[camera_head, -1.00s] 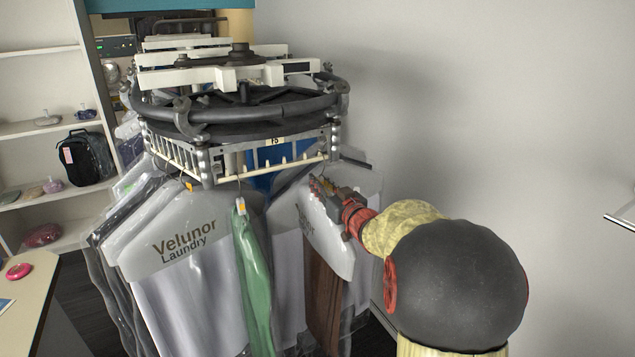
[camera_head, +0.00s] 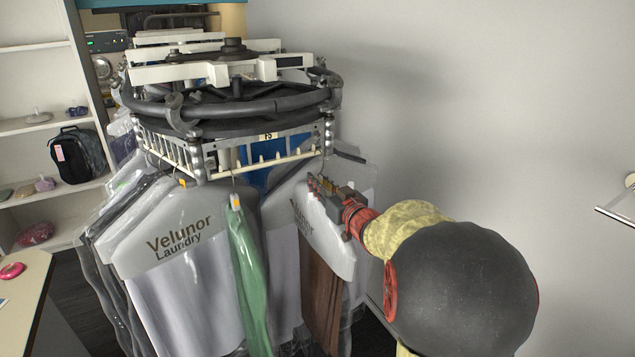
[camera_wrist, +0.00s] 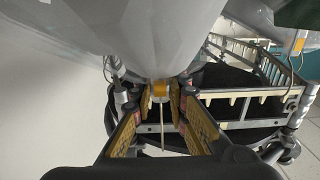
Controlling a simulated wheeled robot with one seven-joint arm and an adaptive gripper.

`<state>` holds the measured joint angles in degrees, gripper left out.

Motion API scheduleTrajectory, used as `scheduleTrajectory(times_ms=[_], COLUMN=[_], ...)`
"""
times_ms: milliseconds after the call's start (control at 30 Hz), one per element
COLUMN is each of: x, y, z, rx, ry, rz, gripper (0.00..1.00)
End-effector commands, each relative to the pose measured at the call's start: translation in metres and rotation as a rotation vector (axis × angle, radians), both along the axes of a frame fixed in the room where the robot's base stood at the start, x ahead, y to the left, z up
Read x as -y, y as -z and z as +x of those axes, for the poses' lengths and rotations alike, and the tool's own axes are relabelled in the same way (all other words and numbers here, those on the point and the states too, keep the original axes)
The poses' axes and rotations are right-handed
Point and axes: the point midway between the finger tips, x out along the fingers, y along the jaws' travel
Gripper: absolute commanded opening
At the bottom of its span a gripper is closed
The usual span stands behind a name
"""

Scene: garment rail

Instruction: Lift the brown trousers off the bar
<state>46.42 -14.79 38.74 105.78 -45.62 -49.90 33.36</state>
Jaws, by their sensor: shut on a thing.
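The brown trousers (camera_head: 320,305) hang under a pale cover at the right front of the round garment rail (camera_head: 265,158). My gripper (camera_head: 320,188) is at the top of this cover, just below the rail, coming from the right. In the wrist view my gripper (camera_wrist: 160,102) has its yellow-padded fingers closed around the hanger neck, by an orange tag (camera_wrist: 159,89). A thin hanger stem (camera_wrist: 163,128) runs on between the fingers toward the rail (camera_wrist: 215,103). Whether the hook still rests on the bar cannot be told.
A green garment (camera_head: 245,270) and a white covered garment marked Velunor Laundry (camera_head: 180,250) hang close on the left. More covered garments crowd behind. A bare wall is on the right, with a short metal bar (camera_head: 612,212). A counter (camera_head: 25,290) stands at lower left.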

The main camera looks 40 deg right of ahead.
Motion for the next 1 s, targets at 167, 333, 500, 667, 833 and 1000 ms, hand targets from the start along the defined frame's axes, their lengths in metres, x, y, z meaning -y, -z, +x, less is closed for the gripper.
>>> scheduleTrajectory(times_ms=[167,333,500,667,833,1000], x=[-0.002,-0.006,-0.009,-0.012,-0.015,-0.019], y=[-0.004,-0.003,-0.004,-0.003,-0.003,-0.003], z=[-0.013,-0.027,-0.041,-0.054,-0.068,-0.082], rx=[0.004,0.003,0.004,0.004,0.003,0.003], ry=[0.001,0.001,0.000,0.002,0.001,0.001], rz=[-0.003,-0.003,-0.003,-0.002,-0.004,-0.004], gripper=[0.00,0.00,0.00,0.00,0.00,0.00])
